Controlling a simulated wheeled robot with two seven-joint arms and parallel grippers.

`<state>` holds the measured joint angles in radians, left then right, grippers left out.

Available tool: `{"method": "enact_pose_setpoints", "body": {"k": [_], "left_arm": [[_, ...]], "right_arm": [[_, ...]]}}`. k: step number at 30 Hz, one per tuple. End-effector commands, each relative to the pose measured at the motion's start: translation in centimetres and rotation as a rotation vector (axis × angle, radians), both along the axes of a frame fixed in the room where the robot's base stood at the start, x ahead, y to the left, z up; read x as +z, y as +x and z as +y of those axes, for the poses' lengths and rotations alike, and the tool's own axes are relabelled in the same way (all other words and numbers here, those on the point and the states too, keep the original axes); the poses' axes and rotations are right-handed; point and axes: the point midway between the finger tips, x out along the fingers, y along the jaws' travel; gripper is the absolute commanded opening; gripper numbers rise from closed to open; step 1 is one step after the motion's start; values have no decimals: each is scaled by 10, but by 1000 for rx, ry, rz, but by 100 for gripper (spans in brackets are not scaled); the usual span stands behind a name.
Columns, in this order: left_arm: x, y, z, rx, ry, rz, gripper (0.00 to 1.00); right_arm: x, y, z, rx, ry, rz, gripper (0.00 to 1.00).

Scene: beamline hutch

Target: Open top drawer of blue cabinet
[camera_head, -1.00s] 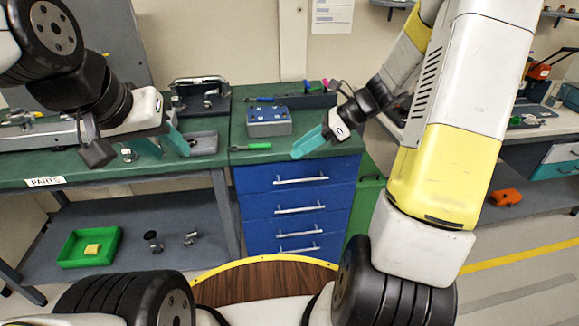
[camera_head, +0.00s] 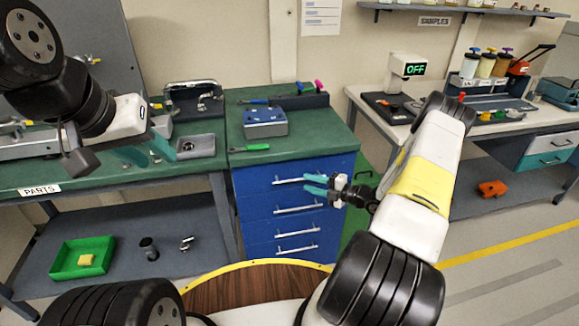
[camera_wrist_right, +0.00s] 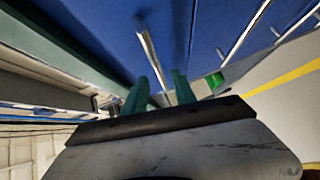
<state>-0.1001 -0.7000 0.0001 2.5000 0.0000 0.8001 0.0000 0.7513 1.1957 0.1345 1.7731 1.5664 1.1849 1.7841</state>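The blue cabinet (camera_head: 248,212) stands in the middle of the head view, with several drawers, all shut. The top drawer's silver bar handle (camera_head: 290,180) runs across its front. My right gripper (camera_head: 307,184) is in front of the top drawer, close to the right part of this handle. In the right wrist view, its two teal fingers (camera_wrist_right: 157,80) are spread apart and empty. The top handle (camera_wrist_right: 147,45) lies just beyond the tips, roughly in line with the gap; contact is not visible. My left gripper (camera_head: 145,153) is over the green bench, its fingers apart.
On the cabinet's green top are a blue-grey box (camera_head: 264,124) and a green-handled tool (camera_head: 250,148) near the front edge. A white bench (camera_head: 385,120) stands to the right. A wooden round surface (camera_head: 255,288) is below.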

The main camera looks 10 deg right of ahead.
Motion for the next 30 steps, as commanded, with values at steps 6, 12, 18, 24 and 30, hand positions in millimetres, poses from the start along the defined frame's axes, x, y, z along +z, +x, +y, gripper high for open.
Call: {"method": "enact_pose_setpoints", "body": {"k": [6, 12, 18, 24, 30], "left_arm": [[0, 0, 0, 0, 0, 0, 36], [0, 0, 0, 0, 0, 0, 36], [0, 0, 0, 0, 0, 0, 36], [0, 0, 0, 0, 0, 0, 36], [0, 0, 0, 0, 0, 0, 36]], "right_arm": [[-5, 23, 26, 3, -1, -2, 32], [-6, 33, 36, 2, -2, -2, 32], [-6, 34, 37, 2, -2, -2, 32], [-6, 34, 37, 3, -2, -3, 5], [-6, 33, 37, 3, -3, -2, 0]]}}
